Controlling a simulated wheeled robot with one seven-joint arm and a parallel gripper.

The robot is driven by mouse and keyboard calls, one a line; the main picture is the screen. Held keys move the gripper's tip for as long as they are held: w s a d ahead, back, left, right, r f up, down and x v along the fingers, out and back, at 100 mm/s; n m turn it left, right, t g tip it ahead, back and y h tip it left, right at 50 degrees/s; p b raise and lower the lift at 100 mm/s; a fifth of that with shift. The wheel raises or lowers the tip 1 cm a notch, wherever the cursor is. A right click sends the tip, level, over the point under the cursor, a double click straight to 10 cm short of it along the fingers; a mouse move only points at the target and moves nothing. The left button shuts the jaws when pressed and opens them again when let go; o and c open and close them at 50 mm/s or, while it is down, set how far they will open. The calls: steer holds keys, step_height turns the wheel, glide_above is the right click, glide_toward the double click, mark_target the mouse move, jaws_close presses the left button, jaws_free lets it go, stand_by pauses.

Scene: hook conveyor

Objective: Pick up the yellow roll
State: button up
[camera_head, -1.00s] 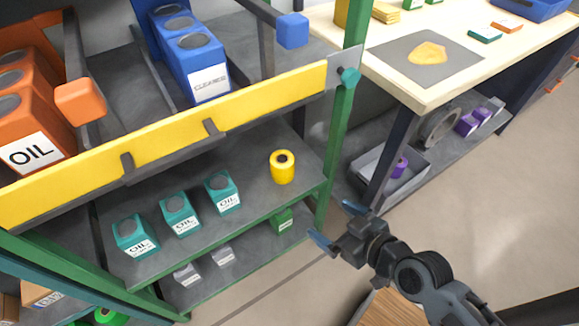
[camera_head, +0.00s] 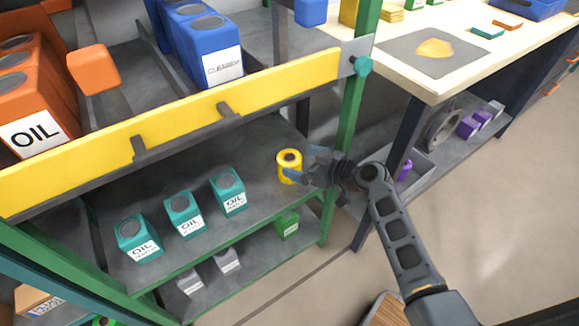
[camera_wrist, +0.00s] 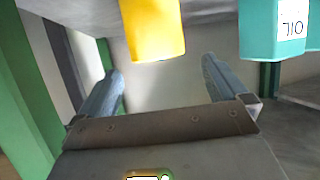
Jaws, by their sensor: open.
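The yellow roll (camera_head: 288,167) stands upright on the grey middle shelf (camera_head: 262,140), near its right end, with a dark hole in its top. My gripper (camera_head: 296,168) is right beside the roll, on its right, and its fingertips overlap the roll's edge in the head view. In the wrist view the roll (camera_wrist: 153,28) shows at the top, ahead of and roughly between the two blue fingers of my open gripper (camera_wrist: 160,82). The fingers do not hold it. I cannot tell whether either finger touches it.
Several teal oil containers (camera_head: 183,214) stand left of the roll; one shows in the wrist view (camera_wrist: 275,30). A green post (camera_head: 350,140) rises close by my gripper. A yellow rail (camera_head: 180,128) runs above the shelf. A wooden table (camera_head: 440,82) stands at right.

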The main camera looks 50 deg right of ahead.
mark_target(290, 158)
steer(key=x, duration=0.4)
steer(key=shift+w+d+f, duration=0.1)
steer(key=c, duration=1.2)
